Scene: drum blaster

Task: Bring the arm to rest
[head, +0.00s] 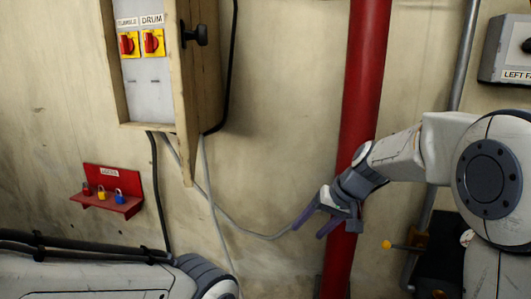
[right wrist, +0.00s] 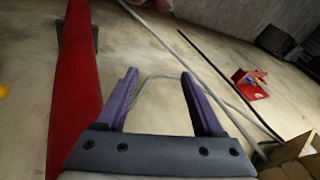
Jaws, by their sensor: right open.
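My right arm (head: 420,150) comes in from the right in the head view. It reaches across the front of the red vertical pipe (head: 362,90). My right gripper (head: 308,222) is open, with nothing visible between its purple fingers. In the right wrist view its fingers (right wrist: 160,100) stand apart, with the pale wall beyond them. The red pipe (right wrist: 75,90) shows left of the fingers there. My left gripper is not in view; only a part of my left arm seems to show at the lower left of the head view.
An open switch cabinet (head: 187,150) with red-and-yellow switches labelled DRUM and another label hangs at upper left. A red shelf (head: 122,207) with several padlocks is below it. Cables (head: 235,222) run down the wall. A grey box (head: 505,50) is at upper right, above a yellow-knobbed lever (head: 388,244).

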